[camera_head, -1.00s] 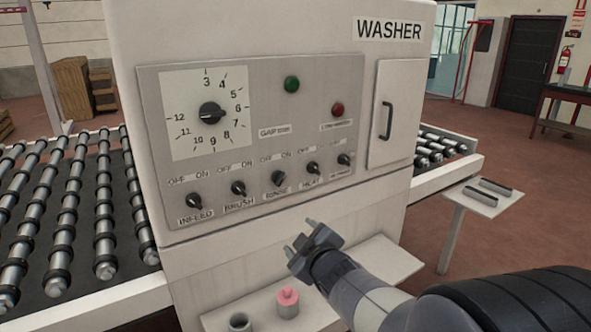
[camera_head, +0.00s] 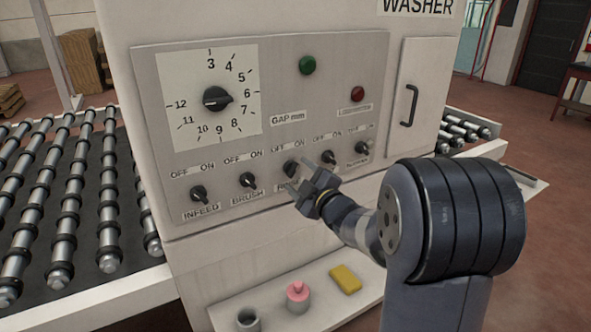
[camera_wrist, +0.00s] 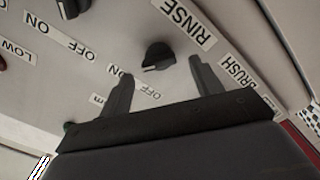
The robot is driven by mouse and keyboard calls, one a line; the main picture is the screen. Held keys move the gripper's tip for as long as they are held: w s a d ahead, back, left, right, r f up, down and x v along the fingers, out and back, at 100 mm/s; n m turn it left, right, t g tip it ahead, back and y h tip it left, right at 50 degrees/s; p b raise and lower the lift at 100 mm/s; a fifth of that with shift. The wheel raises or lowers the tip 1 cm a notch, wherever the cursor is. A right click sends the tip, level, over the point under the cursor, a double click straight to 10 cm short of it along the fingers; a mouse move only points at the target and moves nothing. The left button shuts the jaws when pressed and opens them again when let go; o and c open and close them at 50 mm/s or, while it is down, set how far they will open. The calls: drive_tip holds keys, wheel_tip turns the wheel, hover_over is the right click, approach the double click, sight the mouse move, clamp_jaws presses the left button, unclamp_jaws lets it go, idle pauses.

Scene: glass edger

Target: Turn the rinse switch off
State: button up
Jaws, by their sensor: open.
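The black rinse switch (camera_head: 291,168) is the middle knob in the row on the washer's grey panel (camera_head: 350,120). In the wrist view the knob (camera_wrist: 157,56) stands next to its upside-down RINSE label, with OFF and ON labels on its other side. Its pale mark seems to point towards the ON side. My gripper (camera_head: 307,172) is open, close in front of the panel at this knob, and hides part of its label. In the wrist view its two fingers (camera_wrist: 161,76) stand apart, one to each side of the knob; I see no contact.
The infeed (camera_head: 198,194) and brush (camera_head: 247,181) knobs are to the left, the heat knob (camera_head: 328,157) and another to the right. Above are a gap dial (camera_head: 216,99), a green button (camera_head: 307,65) and a red one (camera_head: 358,94). A shelf below holds a yellow sponge (camera_head: 345,279).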

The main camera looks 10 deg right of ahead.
sight(292, 169)
drive_tip(key=shift+x, duration=1.4)
drive_tip(key=c, duration=1)
drive_tip(key=shift+o, duration=0.2)
